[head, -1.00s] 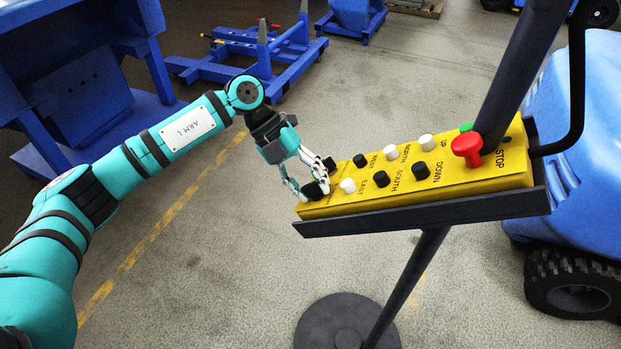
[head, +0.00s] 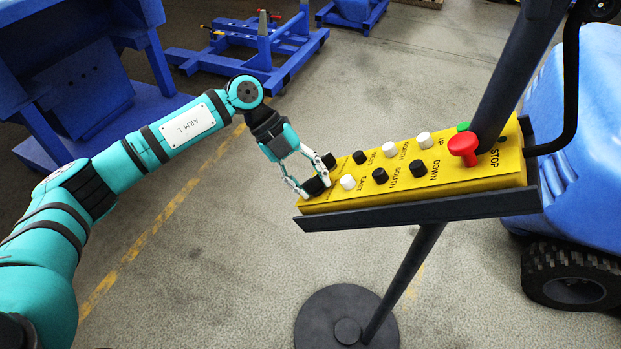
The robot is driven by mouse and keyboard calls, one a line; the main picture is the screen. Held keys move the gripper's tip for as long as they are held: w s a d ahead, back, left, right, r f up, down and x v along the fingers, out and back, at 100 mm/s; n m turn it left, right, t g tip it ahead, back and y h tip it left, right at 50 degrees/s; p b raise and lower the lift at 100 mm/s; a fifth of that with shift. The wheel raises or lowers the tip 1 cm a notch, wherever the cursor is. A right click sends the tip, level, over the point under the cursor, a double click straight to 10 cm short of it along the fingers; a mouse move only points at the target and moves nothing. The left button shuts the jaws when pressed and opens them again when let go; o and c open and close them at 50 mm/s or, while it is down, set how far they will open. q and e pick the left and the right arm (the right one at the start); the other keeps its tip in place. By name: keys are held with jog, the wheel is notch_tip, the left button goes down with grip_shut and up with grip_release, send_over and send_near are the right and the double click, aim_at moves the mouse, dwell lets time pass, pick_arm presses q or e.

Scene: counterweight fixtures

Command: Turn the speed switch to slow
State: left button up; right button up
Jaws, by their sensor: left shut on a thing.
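The yellow control box (head: 440,182) lies in a dark tray on a slanted post. At its left end is a black rotary knob, the speed switch (head: 314,187). My left gripper (head: 316,184) reaches it from the upper left, with one finger on each side, and is shut on it. The fingers partly cover the knob, and its slow and fast markings cannot be read. My right gripper is not in view.
White and black push buttons (head: 380,176) run along the box beside the knob. A red stop button (head: 463,149) sits at the right end. The post's round base (head: 335,310) stands on the floor. A blue vehicle (head: 580,150) is at the right.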

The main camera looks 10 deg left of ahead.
pick_arm(q)
jog(key=o, duration=1.2)
jog(key=shift+c, duration=0.2)
jog(key=v, duration=1.2)
jog(key=shift+w+a, duration=0.1)
jog(key=shift+a, duration=0.05)
